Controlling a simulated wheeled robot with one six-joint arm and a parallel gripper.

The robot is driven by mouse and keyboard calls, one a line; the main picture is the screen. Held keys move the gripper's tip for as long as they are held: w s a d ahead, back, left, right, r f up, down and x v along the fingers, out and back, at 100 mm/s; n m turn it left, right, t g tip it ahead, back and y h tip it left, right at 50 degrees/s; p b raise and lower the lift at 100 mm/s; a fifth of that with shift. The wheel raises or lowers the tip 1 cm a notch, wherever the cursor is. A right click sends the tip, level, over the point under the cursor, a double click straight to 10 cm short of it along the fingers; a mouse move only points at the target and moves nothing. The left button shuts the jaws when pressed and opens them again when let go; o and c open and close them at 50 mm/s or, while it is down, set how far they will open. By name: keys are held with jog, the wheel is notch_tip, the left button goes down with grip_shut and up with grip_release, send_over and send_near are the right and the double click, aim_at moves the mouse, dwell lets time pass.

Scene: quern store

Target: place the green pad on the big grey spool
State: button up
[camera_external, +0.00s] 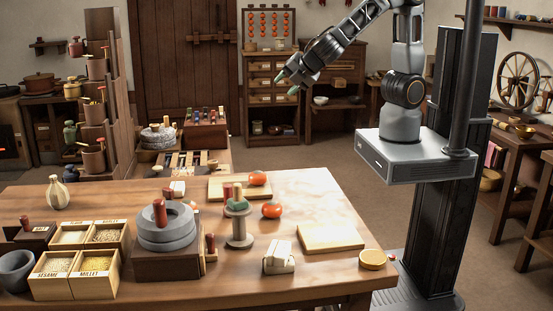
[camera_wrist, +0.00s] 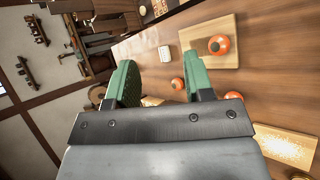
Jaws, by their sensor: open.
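A grey spool (camera_external: 239,232) stands upright on the wooden table, just right of the grey millstones. A small green piece (camera_external: 238,205) shows at its top, with short red and pale upright parts at it. It looks like the green pad, but I cannot tell how it rests there. My gripper (camera_external: 287,83) is high above and beyond the table's far side, open and empty, with green fingertips. In the wrist view my gripper (camera_wrist: 160,75) shows its two fingers apart with nothing held between them. I cannot make out the spool there.
Grey millstones with a red handle (camera_external: 160,212) and grain boxes (camera_external: 78,275) crowd the left of the table (camera_external: 330,205). A red-orange fruit (camera_external: 271,210), a white block (camera_external: 279,258) and a wooden board (camera_external: 330,239) lie to the spool's right. Open tabletop lies around the board.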

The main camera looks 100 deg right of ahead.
jog(key=s+r+m+g+y, duration=0.2)
jog(key=s+m+y, duration=0.5)
jog(key=s+m, duration=0.7)
jog(key=shift+a+r+g, duration=0.15)
jog(key=shift+a+g, duration=0.2)
jog(key=shift+g, duration=0.05)
